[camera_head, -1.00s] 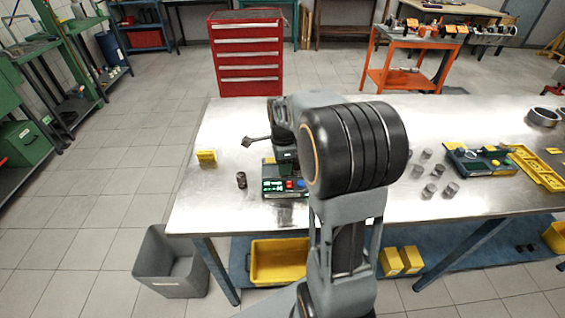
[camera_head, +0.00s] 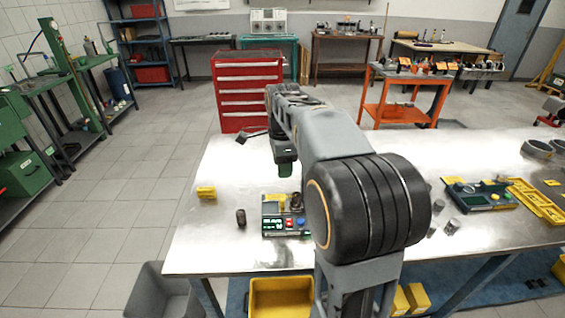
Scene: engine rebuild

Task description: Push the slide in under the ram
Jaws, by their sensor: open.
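A small green bench unit (camera_head: 287,222) with a lit display and red and blue buttons stands near the table's front edge. A brownish cylindrical part (camera_head: 296,202) and a yellow part (camera_head: 280,203) show on its back half. I cannot make out the slide or the ram; my arm hides the unit's right side. My gripper (camera_head: 285,172) is a dark shape at the end of my arm, above and behind the unit, apart from it. It is open, and I see nothing held. A dark rod with a knob (camera_head: 242,138) juts left beside it; I cannot tell its owner.
A dark cylinder (camera_head: 241,218) and a yellow block (camera_head: 206,192) stand left of the unit on the metal table (camera_head: 215,240). Grey cylinders (camera_head: 452,226), a blue-green fixture (camera_head: 478,194) and a yellow tray (camera_head: 537,202) lie to the right. The table's left part is mostly clear.

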